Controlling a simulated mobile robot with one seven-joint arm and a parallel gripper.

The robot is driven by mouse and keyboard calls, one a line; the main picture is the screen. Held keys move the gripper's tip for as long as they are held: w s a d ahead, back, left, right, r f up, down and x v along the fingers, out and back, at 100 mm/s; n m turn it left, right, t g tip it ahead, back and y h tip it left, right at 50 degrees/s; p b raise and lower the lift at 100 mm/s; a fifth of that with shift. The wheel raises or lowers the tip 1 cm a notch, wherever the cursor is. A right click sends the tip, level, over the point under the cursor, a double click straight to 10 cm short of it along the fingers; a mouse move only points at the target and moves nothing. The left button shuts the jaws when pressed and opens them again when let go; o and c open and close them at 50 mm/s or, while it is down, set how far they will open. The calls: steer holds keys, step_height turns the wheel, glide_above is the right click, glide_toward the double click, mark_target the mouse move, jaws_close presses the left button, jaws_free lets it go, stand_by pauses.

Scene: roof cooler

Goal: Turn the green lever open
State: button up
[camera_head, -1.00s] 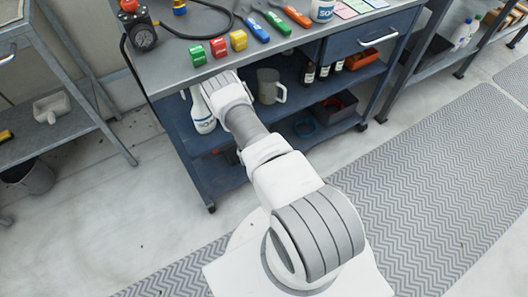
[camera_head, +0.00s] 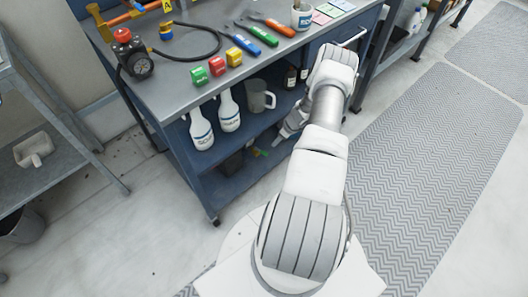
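No green lever can be made out for certain. An orange pipe-like fitting (camera_head: 122,17) with a yellow tag marked A stands at the far left of the bench top, cut by the top edge. A small green thing (camera_head: 258,152) shows low inside the blue cart, too small to identify. My arm reaches over the cart's front right, and its end, my gripper (camera_head: 282,138), seems to point down and left in front of the lower shelves. It is small and partly hidden by my arm, so its fingers are unclear.
The bench top (camera_head: 185,95) holds a gauge with a red knob (camera_head: 133,55), a hose, colored blocks (camera_head: 216,66) and screwdrivers (camera_head: 247,44). White spray bottles (camera_head: 201,128) and a grey mug (camera_head: 259,97) stand on the shelf below.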

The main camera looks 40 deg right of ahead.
steer(key=b, duration=0.8)
glide_toward(265, 153)
steer(key=x, duration=0.7)
steer(key=shift+w+a+f, duration=0.1)
steer(key=shift+w+f, duration=0.15)
steer(key=shift+f, duration=0.05)
jaws_close()
stand_by(0.5)
